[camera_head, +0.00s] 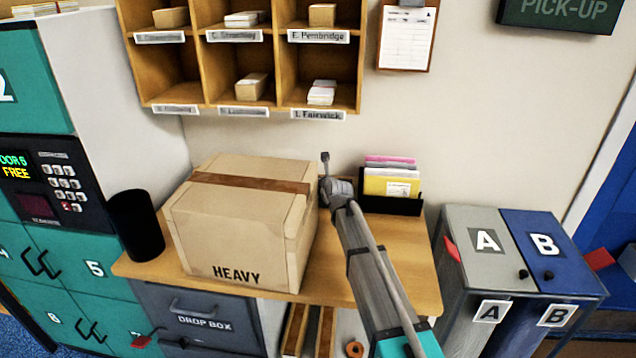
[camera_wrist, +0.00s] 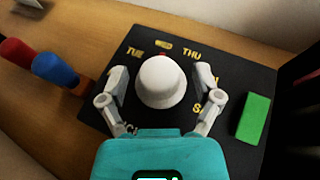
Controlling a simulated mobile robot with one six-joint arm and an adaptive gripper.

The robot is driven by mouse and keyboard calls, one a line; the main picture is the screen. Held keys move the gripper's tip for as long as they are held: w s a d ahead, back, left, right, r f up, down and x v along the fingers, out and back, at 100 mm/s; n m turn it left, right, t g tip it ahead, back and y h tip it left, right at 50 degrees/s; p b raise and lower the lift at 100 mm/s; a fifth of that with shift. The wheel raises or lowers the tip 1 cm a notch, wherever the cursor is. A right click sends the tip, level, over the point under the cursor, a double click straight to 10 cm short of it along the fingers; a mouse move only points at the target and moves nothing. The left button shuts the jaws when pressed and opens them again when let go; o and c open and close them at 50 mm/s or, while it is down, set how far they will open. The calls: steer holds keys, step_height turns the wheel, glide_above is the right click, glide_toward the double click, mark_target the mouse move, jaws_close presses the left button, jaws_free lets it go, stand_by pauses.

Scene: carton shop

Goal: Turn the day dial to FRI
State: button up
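The day dial is a white round knob (camera_wrist: 163,84) on a dark panel (camera_wrist: 235,75), seen in the wrist view. A small red mark shows at its far edge, by the label WED (camera_wrist: 163,45). TUE (camera_wrist: 135,51) is to the left and THU (camera_wrist: 192,54) to the right. Part of SAT (camera_wrist: 200,107) shows; FRI is mostly hidden by the right finger. My gripper (camera_wrist: 162,72) is open, with one finger on each side of the knob and small gaps visible.
A large HEAVY carton (camera_head: 235,225) stands just left of my arm on the wooden counter (camera_head: 415,270). A black card holder (camera_head: 392,204) is at the right.

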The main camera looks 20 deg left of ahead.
steer(key=shift+w+n+g+y, duration=0.15)
steer(key=shift+n+g+y, duration=1.3)
steer(key=shift+n, duration=0.25)
